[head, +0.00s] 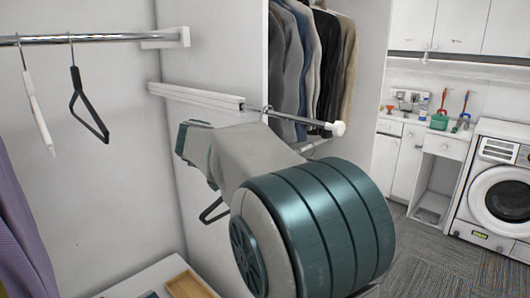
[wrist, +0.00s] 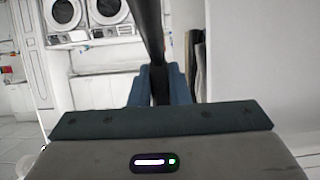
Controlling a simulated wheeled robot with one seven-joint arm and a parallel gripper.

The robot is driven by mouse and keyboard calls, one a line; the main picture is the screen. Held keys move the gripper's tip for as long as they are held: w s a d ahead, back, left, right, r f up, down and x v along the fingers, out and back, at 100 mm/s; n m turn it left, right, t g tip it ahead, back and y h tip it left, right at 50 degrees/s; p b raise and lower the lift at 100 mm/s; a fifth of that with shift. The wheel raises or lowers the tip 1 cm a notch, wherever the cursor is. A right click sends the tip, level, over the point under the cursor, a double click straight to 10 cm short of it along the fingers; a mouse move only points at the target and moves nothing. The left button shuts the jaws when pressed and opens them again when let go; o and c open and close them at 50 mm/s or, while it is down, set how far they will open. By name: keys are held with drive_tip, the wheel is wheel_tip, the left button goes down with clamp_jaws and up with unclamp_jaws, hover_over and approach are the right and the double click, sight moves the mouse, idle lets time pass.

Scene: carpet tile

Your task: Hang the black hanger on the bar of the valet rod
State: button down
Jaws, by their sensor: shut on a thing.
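The valet rod (head: 298,120) sticks out from a white rail on the wall and ends in a white knob. A black hanger shows a lower corner (head: 213,212) to the left of my arm; most of it is hidden behind the arm. A thin metal hook shows at the valet rod's bar near the rail end; I cannot tell whether it rests over the bar. In the wrist view, my gripper (wrist: 160,76) is shut on the black hanger (wrist: 152,30), which runs upward between the blue fingers. The head view hides the fingers behind my arm.
A closet rod (head: 100,38) at left carries a white hanger (head: 37,108) and another black hanger (head: 88,105). Several garments (head: 308,65) hang behind the valet rod. A wooden tray (head: 188,284) sits below. A washing machine (head: 497,190) stands at right.

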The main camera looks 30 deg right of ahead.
drive_tip(key=c, duration=1.3)
unclamp_jaws()
